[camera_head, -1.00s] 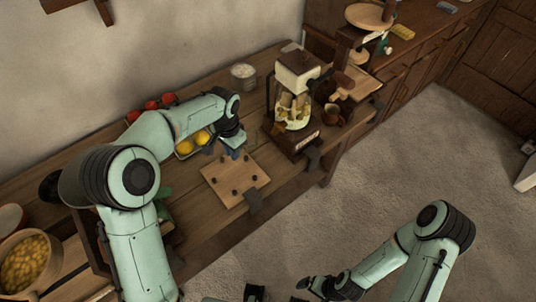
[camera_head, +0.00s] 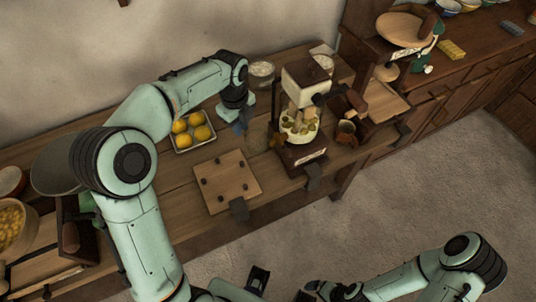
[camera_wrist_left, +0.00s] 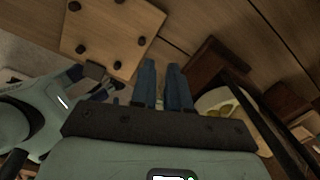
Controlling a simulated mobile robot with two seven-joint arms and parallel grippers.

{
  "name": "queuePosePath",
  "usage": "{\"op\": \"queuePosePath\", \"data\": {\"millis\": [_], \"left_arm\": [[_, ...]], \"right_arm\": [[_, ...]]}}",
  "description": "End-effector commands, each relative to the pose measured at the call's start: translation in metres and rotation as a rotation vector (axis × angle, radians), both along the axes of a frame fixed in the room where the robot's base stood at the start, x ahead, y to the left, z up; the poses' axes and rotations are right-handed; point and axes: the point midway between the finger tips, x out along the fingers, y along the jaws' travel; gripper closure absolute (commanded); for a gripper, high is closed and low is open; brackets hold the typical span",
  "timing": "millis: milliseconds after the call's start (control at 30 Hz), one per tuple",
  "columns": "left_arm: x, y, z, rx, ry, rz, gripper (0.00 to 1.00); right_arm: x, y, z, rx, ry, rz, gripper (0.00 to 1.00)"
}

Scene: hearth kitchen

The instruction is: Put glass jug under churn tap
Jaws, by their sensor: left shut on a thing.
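A pegged wooden board (camera_head: 227,183) lies in front of my left gripper. A tray of yellow fruit (camera_head: 190,131) is to its left, a white-filled jar (camera_head: 261,73) behind. Bare tabletop lies left of the board.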

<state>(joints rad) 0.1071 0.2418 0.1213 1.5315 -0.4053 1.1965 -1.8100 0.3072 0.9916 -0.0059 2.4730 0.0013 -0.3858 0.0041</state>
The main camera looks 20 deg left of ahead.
Motion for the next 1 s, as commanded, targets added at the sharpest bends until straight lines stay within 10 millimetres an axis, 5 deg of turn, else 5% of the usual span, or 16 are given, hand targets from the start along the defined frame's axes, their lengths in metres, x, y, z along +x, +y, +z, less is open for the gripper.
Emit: {"op": "queuePosePath", "data": {"millis": [200, 433, 1000], "left_arm": [[-0.002, 0.0, -0.063, -0.001, 0.009, 0.001, 1.0], [-0.001, 0.0, -0.112, 0.0, 0.005, 0.002, 1.0], [0.03, -0.026, -0.134, 0.0, 0.001, 0.002, 1.0]], "right_arm": [[-0.006, 0.0, -0.011, 0.0, 0.007, 0.0, 0.02], [-0.008, 0.0, -0.016, 0.0, 0.009, 0.0, 0.02], [-0.004, 0.0, -0.007, 0.0, 0.004, 0.0, 0.02]]}}
